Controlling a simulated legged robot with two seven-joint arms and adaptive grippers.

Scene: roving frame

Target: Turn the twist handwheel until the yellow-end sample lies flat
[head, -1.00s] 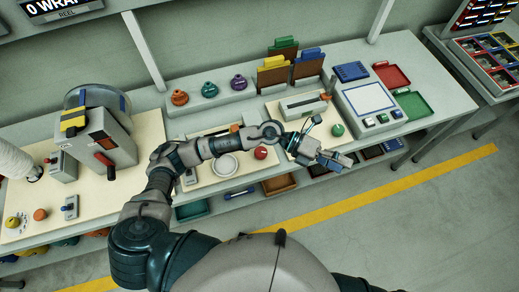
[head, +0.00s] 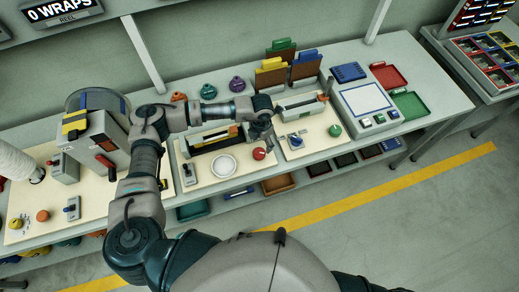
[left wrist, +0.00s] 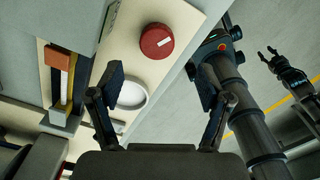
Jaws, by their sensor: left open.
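A red knob with a white mark (head: 259,154) sits at the right front of a cream board; it may be the twist handwheel. It also shows in the left wrist view (left wrist: 157,41). My left gripper (head: 270,138) is open and empty above this board's right edge. In the left wrist view its fingers (left wrist: 168,88) are spread apart, with the red knob beyond them. A dark holder with a yellow strip (head: 215,138) lies behind the white round dish; I cannot tell whether this strip is the sample's yellow end. My right gripper (left wrist: 272,58) is small, its fingers apparently spread over the floor.
A white dish (head: 223,165) stands left of the red knob. A blue knob (head: 295,141) and a green knob (head: 335,130) are on the board to the right. A grey machine (head: 100,145) stands at the left. The floor in front is clear.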

